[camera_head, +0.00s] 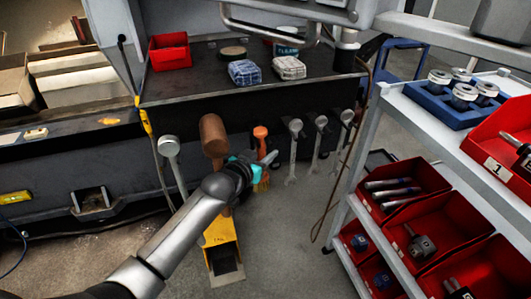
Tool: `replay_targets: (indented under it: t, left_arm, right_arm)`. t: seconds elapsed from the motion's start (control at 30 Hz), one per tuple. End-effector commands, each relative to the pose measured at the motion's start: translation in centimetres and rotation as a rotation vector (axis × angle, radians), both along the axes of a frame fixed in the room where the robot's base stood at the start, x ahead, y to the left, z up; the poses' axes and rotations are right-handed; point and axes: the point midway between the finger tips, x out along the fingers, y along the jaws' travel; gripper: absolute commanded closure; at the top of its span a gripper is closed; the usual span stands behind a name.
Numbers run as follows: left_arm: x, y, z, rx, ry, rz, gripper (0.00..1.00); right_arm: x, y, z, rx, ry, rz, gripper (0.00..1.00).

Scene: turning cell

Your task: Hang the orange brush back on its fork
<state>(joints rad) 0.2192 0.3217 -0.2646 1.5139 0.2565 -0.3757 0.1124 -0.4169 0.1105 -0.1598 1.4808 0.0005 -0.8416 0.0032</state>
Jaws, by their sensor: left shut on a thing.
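The orange brush (260,133) is upright in front of the dark front panel of the bench, in the row of hanging tools. Its orange upper end shows above my left gripper (262,162), and its yellowish lower end shows below. My left gripper, with teal parts, reaches in from the lower left and is shut on the brush's middle, which the gripper hides. The brush's fork cannot be made out, and I cannot tell whether the brush rests on it. My right gripper is not in view.
A wooden mallet (213,130) hangs just left of the brush. Grey tools (295,128) hang to the right, another (169,148) to the left. A yellow floor piece (222,236) stands below. A shelf cart with red bins (405,190) stands at right.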

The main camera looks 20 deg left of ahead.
Motion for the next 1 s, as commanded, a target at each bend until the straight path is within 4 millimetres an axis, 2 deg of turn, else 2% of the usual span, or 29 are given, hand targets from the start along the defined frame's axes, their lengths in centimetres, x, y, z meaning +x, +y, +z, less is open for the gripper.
replay_targets:
  t: [0.8,0.83,1.0]
  left_arm:
    - [0.03,-0.04,-0.92,0.000,-0.001,0.000,1.00]
    - [0.02,-0.04,-0.93,0.000,-0.001,0.000,0.67]
    - [0.01,-0.03,-0.94,0.000,-0.001,0.000,0.47]
  right_arm:
    - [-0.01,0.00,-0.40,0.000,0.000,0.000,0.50]
    - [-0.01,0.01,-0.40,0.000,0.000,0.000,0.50]
    - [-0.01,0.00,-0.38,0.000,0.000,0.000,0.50]
